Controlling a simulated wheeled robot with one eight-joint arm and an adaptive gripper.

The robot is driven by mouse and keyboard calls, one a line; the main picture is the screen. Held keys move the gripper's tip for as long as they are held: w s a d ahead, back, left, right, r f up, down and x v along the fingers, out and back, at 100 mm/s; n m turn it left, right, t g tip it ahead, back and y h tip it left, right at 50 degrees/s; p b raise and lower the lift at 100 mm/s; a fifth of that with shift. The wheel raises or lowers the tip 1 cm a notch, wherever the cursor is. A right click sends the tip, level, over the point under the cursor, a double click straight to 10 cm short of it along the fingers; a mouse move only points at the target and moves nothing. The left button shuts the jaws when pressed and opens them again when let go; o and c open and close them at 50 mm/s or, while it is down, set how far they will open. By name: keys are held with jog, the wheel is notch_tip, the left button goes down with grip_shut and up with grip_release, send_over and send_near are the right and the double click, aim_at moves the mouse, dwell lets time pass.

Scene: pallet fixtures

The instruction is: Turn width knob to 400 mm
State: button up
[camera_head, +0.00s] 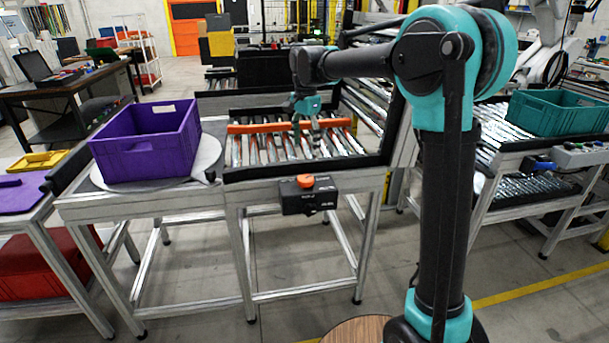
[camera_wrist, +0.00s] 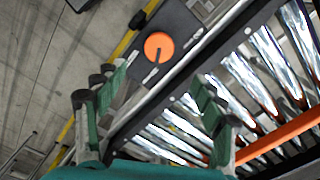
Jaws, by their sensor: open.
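The width knob (camera_head: 305,181) is a round orange dial on top of a black control box (camera_head: 318,200) fixed to the front of the roller conveyor frame. Any scale reading is too small to tell. My gripper (camera_head: 306,122) hangs above the conveyor rollers, behind and above the knob. In the wrist view my gripper (camera_wrist: 155,105) shows two green fingers spread apart with nothing between them. The knob lies beyond the fingertips, apart from them.
An orange guide bar (camera_head: 262,127) crosses the rollers (camera_head: 290,148) close to my gripper. A purple crate (camera_head: 146,146) stands on a round turntable (camera_head: 205,165) at left. A teal crate (camera_head: 560,112) sits on another conveyor at right. The space in front of the control box is clear.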

aim_at(306, 178)
notch_tip(306, 178, down, 12)
jog(key=shift+d+f, duration=0.1)
jog(key=shift+c, duration=0.2)
jog(key=c, duration=1.1)
